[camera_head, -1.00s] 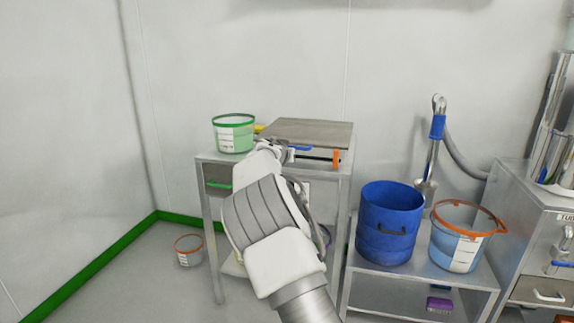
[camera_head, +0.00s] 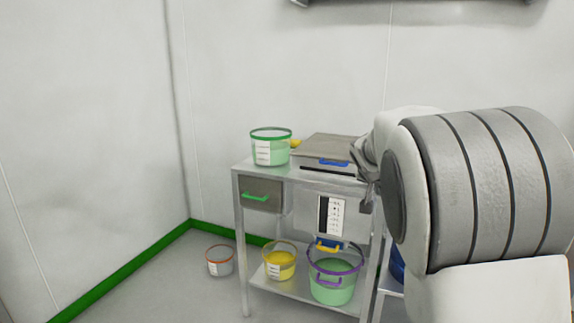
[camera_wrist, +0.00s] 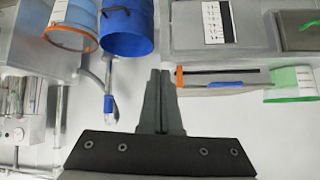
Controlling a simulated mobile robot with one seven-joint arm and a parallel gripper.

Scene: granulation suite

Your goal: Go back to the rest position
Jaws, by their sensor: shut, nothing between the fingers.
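My gripper (camera_wrist: 160,75) shows in the wrist view with its two dark fingers together and nothing between them. In the head view my arm fills the right side, and my gripper (camera_head: 366,185) is partly seen at its left end, in front of the steel table (camera_head: 243,215). The gripper is apart from the tub with the green rim (camera_head: 270,150) on the table top. A flat grey device with a blue handle (camera_head: 325,153) stands beside that tub, partly behind my arm.
Below the table top are a drawer with a green handle (camera_head: 262,195), a yellow-filled tub (camera_head: 280,264) and a purple-rimmed tub (camera_head: 333,280). An orange-rimmed tub (camera_head: 219,262) stands on the floor. A blue bucket (camera_wrist: 127,30) shows in the wrist view. Floor at left is clear.

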